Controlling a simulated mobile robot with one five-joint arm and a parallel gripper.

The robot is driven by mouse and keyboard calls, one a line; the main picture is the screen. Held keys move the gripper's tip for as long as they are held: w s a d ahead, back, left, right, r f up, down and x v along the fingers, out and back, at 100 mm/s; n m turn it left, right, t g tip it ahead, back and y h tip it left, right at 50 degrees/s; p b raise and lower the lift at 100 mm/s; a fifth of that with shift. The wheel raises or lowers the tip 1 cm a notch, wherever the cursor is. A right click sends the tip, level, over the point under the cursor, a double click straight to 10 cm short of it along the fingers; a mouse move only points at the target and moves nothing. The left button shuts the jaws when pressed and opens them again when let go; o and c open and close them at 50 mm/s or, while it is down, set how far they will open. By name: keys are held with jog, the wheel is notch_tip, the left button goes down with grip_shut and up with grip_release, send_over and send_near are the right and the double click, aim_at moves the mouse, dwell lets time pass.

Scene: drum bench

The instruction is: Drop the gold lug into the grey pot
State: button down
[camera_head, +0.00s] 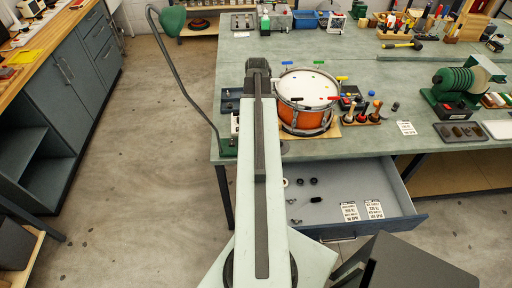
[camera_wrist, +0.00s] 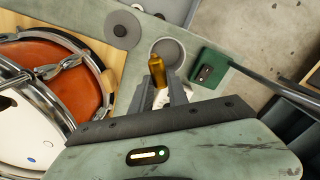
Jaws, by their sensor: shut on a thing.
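The gold lug (camera_wrist: 157,72) is upright between the fingertips of my gripper (camera_wrist: 168,88) in the wrist view. My gripper is shut on it. The grey pot (camera_wrist: 173,48) is a round open vessel with a pale rim, just beyond the lug in the wrist view. The lug's top overlaps the pot's near edge in the picture; I cannot tell the height between them. In the head view my arm hides the gripper, the lug and the pot.
An orange snare drum (camera_head: 305,115) stands right of my arm; it fills the left of the wrist view. A green clamp base (camera_wrist: 208,68) with a grey rod is right of the pot. A grey disc (camera_wrist: 122,29) lies beyond. An open drawer (camera_head: 402,190) juts from the bench.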

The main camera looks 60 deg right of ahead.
jog(key=shift+f+b, duration=0.35)
jog(key=shift+f, duration=0.45)
jog(key=shift+r, duration=0.1)
jog(key=c, duration=1.2)
grip_release()
jog(key=shift+r, duration=0.15)
notch_tip(320, 180, up, 8)
jog(key=p, duration=0.8)
jog(key=shift+f, duration=0.25)
